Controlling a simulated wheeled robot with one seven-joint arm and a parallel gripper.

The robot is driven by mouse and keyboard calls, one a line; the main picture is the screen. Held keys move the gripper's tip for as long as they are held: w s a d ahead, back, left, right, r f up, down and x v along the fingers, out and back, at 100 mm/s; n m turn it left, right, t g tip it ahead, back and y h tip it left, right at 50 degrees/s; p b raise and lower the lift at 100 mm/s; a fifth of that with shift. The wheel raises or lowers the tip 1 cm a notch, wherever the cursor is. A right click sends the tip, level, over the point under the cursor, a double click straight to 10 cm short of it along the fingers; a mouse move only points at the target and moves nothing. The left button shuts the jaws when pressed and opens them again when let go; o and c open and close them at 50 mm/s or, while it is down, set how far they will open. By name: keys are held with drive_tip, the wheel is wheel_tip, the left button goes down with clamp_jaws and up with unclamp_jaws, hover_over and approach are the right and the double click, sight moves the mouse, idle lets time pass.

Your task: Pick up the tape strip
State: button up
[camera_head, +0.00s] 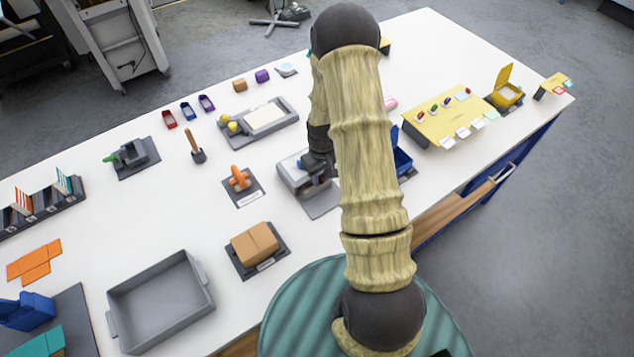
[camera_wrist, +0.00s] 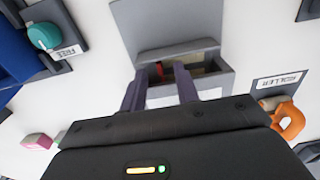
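My gripper (camera_wrist: 160,82) is open, its two dark fingers apart at the near edge of a grey open box (camera_wrist: 216,81). The box has a pale label on its front and a raised grey panel behind. Small reddish and pale yellowish pieces (camera_wrist: 170,73) show inside it, partly in shadow; I cannot tell whether one is the tape strip. In the head view the grey box (camera_head: 291,178) stands at the middle of the white table, and my arm and gripper (camera_head: 318,176) cover its right part. No strip is clearly visible there.
An orange roller (camera_head: 240,179) stands left of the box; it also shows in the wrist view (camera_wrist: 291,123). A blue bin (camera_head: 402,161) is close on the right. A cardboard box (camera_head: 254,244) and a grey tray (camera_head: 160,300) are nearer. White table surface is free between stations.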

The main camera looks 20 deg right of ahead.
drive_tip(key=shift+f, duration=0.85)
drive_tip(key=shift+c, duration=0.4)
clamp_jaws()
